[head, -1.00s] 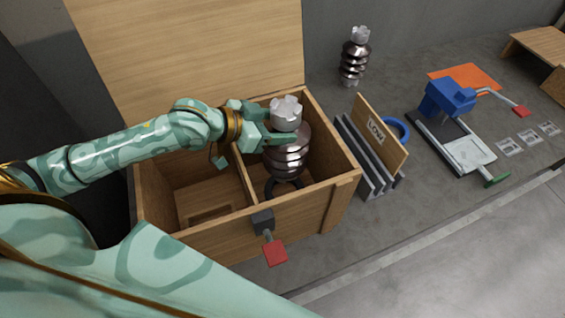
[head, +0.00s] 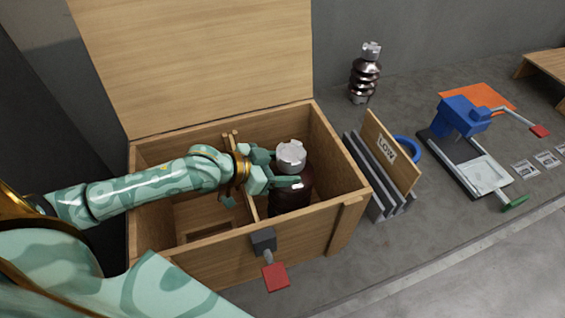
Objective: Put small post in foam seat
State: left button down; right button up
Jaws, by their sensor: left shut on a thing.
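The small post, dark brown and ribbed with a pale metal cap (head: 291,157), is upright inside the right-hand compartment of the open wooden crate (head: 330,222). My left gripper (head: 283,178) is shut on it just below the cap. The crate's front wall hides the post's lower end, so I cannot tell whether it touches the foam seat. The foam seat is hidden below the post. My right gripper is not in view.
A wooden divider (head: 246,178) splits the crate; its lid (head: 200,60) stands open behind. A red-ended latch (head: 275,277) sticks out in front. Another ribbed post (head: 365,75), a board marked LOW (head: 388,150) and a blue clamp device (head: 460,117) stand to the right.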

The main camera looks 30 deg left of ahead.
pick_arm(q)
jog(key=shift+w+r, duration=0.15)
jog(key=shift+r, duration=0.05)
jog(key=c, duration=0.7)
grip_release()
jog(key=shift+f, duration=0.3)
jog(key=shift+o, duration=1.4)
jog(key=shift+s, duration=0.2)
jog(key=shift+r, duration=0.25)
jog(key=p+v, duration=0.4)
jog(key=v, duration=0.6)
jog(key=shift+s+a+r, duration=0.1)
jog(key=shift+s+r, duration=0.05)
jog(key=shift+s+a+r+p, duration=0.3)
jog(key=shift+s+a+p, duration=0.1)
jog(key=shift+s, duration=0.15)
